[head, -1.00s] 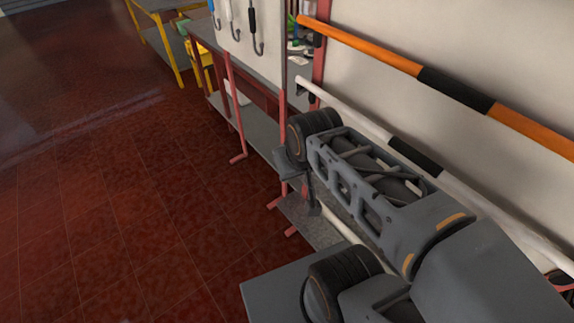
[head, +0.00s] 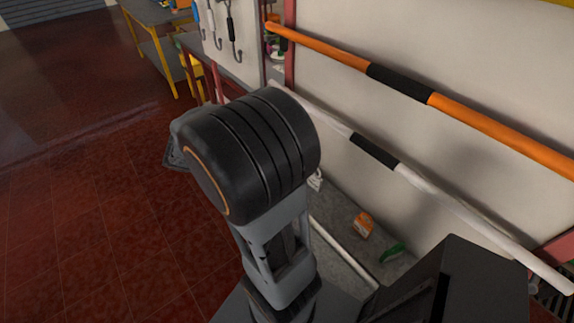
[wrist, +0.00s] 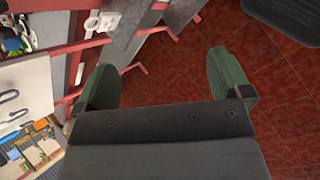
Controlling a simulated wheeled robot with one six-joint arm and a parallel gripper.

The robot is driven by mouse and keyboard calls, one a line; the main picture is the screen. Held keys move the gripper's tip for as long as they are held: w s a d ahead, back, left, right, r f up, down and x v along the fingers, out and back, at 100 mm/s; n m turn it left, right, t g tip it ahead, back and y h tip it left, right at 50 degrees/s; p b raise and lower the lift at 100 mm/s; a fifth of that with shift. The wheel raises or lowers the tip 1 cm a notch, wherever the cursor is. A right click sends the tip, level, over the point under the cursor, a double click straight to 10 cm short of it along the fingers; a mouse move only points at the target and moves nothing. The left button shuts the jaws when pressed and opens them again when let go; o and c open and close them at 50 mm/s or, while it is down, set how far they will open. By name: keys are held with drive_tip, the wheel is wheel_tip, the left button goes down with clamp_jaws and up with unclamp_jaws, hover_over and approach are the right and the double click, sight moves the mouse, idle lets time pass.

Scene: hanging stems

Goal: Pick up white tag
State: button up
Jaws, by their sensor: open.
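A small white item (head: 315,180), possibly the white tag, lies on the grey shelf (head: 338,208) by the wall in the head view. My arm partly hides it, so its shape is unclear. In the wrist view white pieces (wrist: 92,22) show on a shelf at the upper left; I cannot tell whether one is the tag. My gripper (wrist: 162,72) is open, with its two green fingers wide apart and nothing between them. It points over the red floor and shelf legs, apart from the white pieces. In the head view my arm hides most of the gripper.
An orange-and-white item (head: 362,224) and a green item (head: 393,252) lie on the shelf. An orange bar (head: 470,120) and a white bar (head: 440,192) run along the wall. Hooks (head: 232,32) hang on a panel. The red tiled floor (head: 90,220) is clear at left.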

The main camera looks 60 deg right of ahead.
drive_tip(key=d+f+n+h, duration=0.2)
drive_tip(key=d+f+n, duration=0.1)
drive_tip(key=d, duration=0.4)
drive_tip(key=d+f+n+g+h, duration=0.1)
drive_tip(key=d+f+n, duration=0.2)
drive_tip(key=d+f, duration=0.3)
drive_tip(key=d+f+n+h, duration=0.2)
drive_tip(key=d+f, duration=0.3)
drive_tip(key=d, duration=0.3)
drive_tip(key=shift+s+d+n+g+h, duration=0.1)
drive_tip(key=shift+s+n+g+h, duration=0.25)
drive_tip(key=shift+n, duration=0.35)
drive_tip(key=shift+p+x, duration=0.8)
drive_tip(key=shift+x, duration=2.45)
drive_tip(key=shift+f, duration=0.1)
drive_tip(key=shift+c, duration=0.2)
drive_tip(key=c, duration=1.1)
